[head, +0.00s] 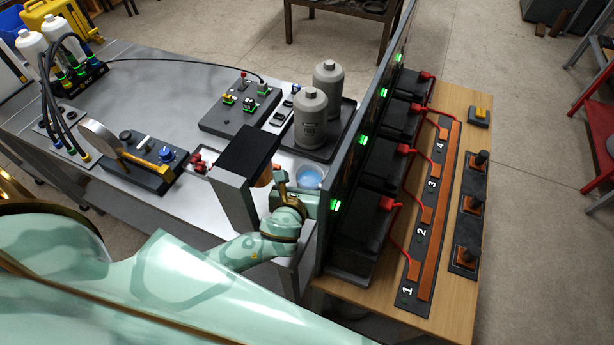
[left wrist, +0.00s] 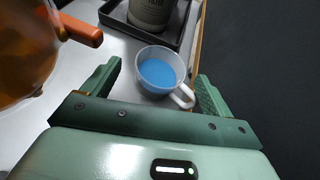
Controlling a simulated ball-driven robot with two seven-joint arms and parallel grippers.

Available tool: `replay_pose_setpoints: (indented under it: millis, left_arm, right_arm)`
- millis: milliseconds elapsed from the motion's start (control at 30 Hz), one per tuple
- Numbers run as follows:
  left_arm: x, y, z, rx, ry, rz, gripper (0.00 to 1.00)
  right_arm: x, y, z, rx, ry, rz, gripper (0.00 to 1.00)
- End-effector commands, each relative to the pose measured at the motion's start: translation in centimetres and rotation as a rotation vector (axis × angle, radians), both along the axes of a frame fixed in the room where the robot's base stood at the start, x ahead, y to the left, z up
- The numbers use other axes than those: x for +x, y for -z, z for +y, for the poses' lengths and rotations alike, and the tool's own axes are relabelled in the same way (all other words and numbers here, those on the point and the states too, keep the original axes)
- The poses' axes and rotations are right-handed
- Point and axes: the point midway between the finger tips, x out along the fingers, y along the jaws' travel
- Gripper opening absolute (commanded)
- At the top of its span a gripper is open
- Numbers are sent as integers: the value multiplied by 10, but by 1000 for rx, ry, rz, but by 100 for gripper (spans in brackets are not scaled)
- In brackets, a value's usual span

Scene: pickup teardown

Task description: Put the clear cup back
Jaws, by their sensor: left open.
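The clear cup (head: 309,178) stands on the light table top with blue contents. In the left wrist view the clear cup (left wrist: 150,87) shows from above, upright, its pale handle toward the lower right. My left gripper (head: 295,193) is just in front of it in the head view. In the left wrist view the left gripper (left wrist: 160,76) is open, one finger on each side of the cup. The handle is close to the right finger; I cannot tell whether they touch. My right gripper is not in view.
A black-topped grey unit (head: 246,155) stands left of the cup, with an amber vessel (left wrist: 22,50) close to my left finger. Grey canisters (head: 311,120) on a dark tray (head: 345,112) stand behind. A tall dark panel (head: 352,150) is close on the right.

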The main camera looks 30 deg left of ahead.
Motion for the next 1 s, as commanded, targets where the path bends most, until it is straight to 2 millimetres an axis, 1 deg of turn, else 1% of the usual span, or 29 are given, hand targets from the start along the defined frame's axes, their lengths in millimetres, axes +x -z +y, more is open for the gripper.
replay_pose_setpoints:
  millis: [33, 200, 300, 400, 567, 1000]
  left_arm:
    - [-12, -7, -3, -1, 1, 2, 86]
    - [-49, -23, -10, -1, 1, 2, 86]
    - [-65, -30, -14, 0, 0, 2, 86]
    - [-76, -35, -16, 1, 0, 1, 86]
    - [-83, -39, -17, 0, -1, 0, 86]
    - [-83, -38, -17, 0, -1, 0, 86]
  right_arm:
    - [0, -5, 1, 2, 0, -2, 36]
    - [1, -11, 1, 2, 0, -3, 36]
    - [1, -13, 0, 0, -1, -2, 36]
    - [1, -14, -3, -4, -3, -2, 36]
    - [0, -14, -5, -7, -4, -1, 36]
    - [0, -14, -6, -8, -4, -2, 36]
